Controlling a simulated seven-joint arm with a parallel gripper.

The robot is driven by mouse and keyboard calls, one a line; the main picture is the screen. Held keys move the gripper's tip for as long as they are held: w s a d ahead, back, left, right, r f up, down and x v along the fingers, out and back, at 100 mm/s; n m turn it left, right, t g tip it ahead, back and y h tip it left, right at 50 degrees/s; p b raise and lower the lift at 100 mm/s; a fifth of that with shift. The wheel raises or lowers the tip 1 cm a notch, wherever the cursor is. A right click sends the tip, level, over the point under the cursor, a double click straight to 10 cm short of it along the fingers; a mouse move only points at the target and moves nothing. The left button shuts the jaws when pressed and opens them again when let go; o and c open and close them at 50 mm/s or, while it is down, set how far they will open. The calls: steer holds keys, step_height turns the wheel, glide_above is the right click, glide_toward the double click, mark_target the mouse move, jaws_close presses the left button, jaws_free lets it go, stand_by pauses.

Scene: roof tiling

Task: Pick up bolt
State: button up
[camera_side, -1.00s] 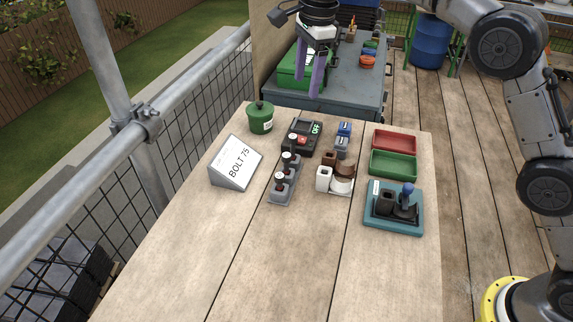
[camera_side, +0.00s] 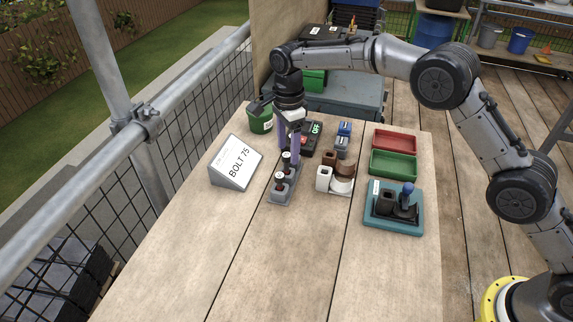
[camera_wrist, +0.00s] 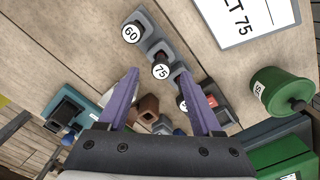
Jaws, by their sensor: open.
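Several dark bolts with round white number labels stand upright in a grey stepped rack (camera_side: 276,198). In the wrist view the bolt marked 75 (camera_wrist: 160,71) is in the middle, beside the bolt marked 60 (camera_wrist: 131,34). A third bolt (camera_wrist: 181,104) is partly hidden and its number is unclear. My gripper (camera_side: 289,154) is open over the rack, its purple fingers pointing down. In the wrist view the bolt marked 75 appears between the fingertips; I cannot tell how far below or between them it is. A white sign (camera_side: 240,160) reads BOLT 75.
A green canister (camera_side: 261,123) stands behind the sign. A black device (camera_side: 312,138) with a green display is near my gripper. White and brown pieces (camera_side: 342,184), red (camera_side: 394,141) and green (camera_side: 393,164) trays and a teal base (camera_side: 393,222) lie to the right. The front bench is clear.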

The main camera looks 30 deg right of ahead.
mark_target(286, 155)
steer(key=f, duration=0.5)
steer(key=shift+a, duration=0.2)
jaws_close()
